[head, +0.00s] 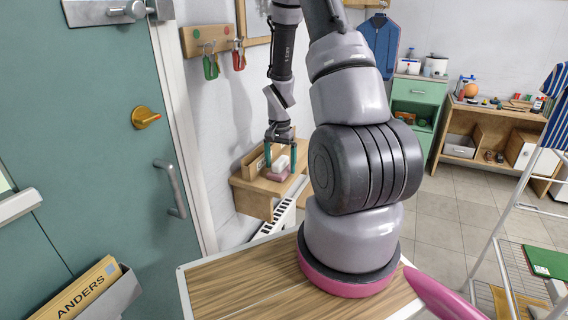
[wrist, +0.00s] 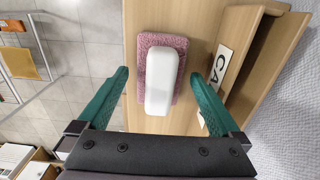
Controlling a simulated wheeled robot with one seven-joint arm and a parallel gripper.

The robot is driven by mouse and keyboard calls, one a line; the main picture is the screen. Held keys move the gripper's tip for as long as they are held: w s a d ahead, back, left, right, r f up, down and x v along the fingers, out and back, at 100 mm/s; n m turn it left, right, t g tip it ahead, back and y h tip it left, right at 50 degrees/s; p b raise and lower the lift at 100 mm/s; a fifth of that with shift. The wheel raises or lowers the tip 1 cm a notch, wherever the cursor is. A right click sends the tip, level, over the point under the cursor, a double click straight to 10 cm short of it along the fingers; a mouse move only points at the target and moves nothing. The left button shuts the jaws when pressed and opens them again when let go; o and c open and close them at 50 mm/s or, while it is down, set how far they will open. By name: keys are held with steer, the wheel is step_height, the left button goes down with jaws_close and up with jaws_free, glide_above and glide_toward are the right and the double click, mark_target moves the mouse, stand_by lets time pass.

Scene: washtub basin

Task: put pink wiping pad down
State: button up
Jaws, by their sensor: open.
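The pink wiping pad (wrist: 176,42) lies on a wooden shelf surface, with a white handle block (wrist: 161,82) on top of it. In the head view the pad (head: 278,174) shows on the small wooden wall shelf (head: 252,185), beneath my gripper. My gripper (head: 281,164) points down over the shelf. In the wrist view its two green fingers (wrist: 163,85) are spread wide on either side of the pad, with visible gaps to it. The gripper is open and holds nothing.
A wooden holder with a lettered label (wrist: 222,62) stands right of the pad in the wrist view, close to the right finger. A teal door (head: 85,120) is at left; a drying rack (head: 500,235) is at right.

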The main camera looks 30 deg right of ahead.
step_height(320, 180, up, 10)
steer(key=shift+r, duration=0.1)
step_height(320, 180, up, 9)
steer(key=n+t, duration=0.1)
steer(key=t, duration=0.1)
glide_above(281, 159)
steer(key=s+a, duration=0.2)
steer(key=a, duration=0.1)
steer(key=s+a+r+n+t+y, duration=0.1)
steer(key=s+a+r+n+t, duration=0.1)
steer(key=s+a+r, duration=0.3)
steer(key=s+a+r+n+t+y, duration=0.1)
steer(key=s+a+r+n+t, duration=0.2)
steer(key=s+r, duration=1)
steer(key=a+r, duration=0.1)
steer(key=a, duration=0.1)
steer(key=shift+a, duration=0.35)
steer(key=shift+d+r, duration=0.1)
steer(key=shift+d, duration=0.8)
